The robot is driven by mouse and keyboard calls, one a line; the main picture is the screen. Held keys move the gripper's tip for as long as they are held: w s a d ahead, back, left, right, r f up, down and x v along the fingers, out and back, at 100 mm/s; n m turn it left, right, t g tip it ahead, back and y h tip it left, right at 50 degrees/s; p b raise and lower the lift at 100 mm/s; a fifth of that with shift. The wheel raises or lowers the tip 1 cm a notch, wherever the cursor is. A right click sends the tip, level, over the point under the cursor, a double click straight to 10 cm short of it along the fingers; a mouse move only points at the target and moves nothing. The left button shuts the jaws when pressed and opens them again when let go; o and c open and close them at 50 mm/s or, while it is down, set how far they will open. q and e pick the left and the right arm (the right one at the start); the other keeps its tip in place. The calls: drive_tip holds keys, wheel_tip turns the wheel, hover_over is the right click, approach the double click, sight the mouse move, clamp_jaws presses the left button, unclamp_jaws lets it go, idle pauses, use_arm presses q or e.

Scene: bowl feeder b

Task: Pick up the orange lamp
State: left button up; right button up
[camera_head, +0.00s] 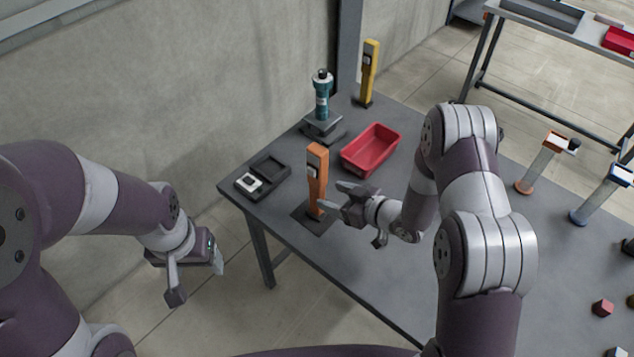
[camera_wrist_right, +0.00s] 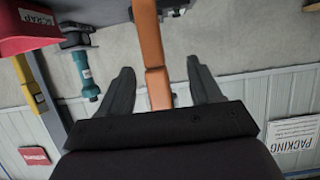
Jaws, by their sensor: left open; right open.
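The orange lamp (camera_head: 317,178) stands upright on a dark square base near the table's front left edge. My right gripper (camera_head: 332,197) is at its lower right side, with its fingers pointing toward the post. In the right wrist view, the orange lamp (camera_wrist_right: 152,60) shows between the two spread fingers of my right gripper (camera_wrist_right: 158,85). I cannot tell whether either finger touches it. My left gripper (camera_head: 197,277) is open and empty, off the table at the left, above the floor.
A red bin (camera_head: 370,150) lies behind the lamp. A teal tool (camera_head: 322,95) on a stand and a yellow post (camera_head: 369,72) are at the back. A black tray (camera_head: 268,169) is left of the lamp. More lamp-like posts (camera_head: 540,163) stand at the right.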

sight(326, 177)
drive_tip(key=x, duration=0.2)
drive_tip(key=p+x, duration=0.1)
drive_tip(key=x, duration=0.2)
drive_tip(key=p+x, duration=0.1)
drive_tip(key=x, duration=0.2)
drive_tip(key=shift+w+d, duration=0.2)
drive_tip(key=shift+w, duration=0.2)
drive_tip(key=shift+w+a+f, duration=0.15)
drive_tip(key=shift+w, duration=0.1)
drive_tip(key=shift+s, duration=0.15)
drive_tip(key=c, duration=0.5)
clamp_jaws()
drive_tip(key=shift+r, duration=0.2)
drive_tip(key=shift+r, duration=0.25)
drive_tip(key=r, duration=0.2)
drive_tip(key=d+r+b, duration=0.1)
drive_tip(key=r, duration=0.1)
drive_tip(key=shift+s+d, duration=0.1)
drive_tip(key=shift+s, duration=0.1)
drive_tip(key=w+r+b+v, duration=0.1)
drive_tip(key=v, duration=1.1)
drive_tip(key=shift+w+d+r+b, duration=0.3)
drive_tip(key=shift+r+b, duration=0.05)
drive_tip(key=shift+r, duration=0.05)
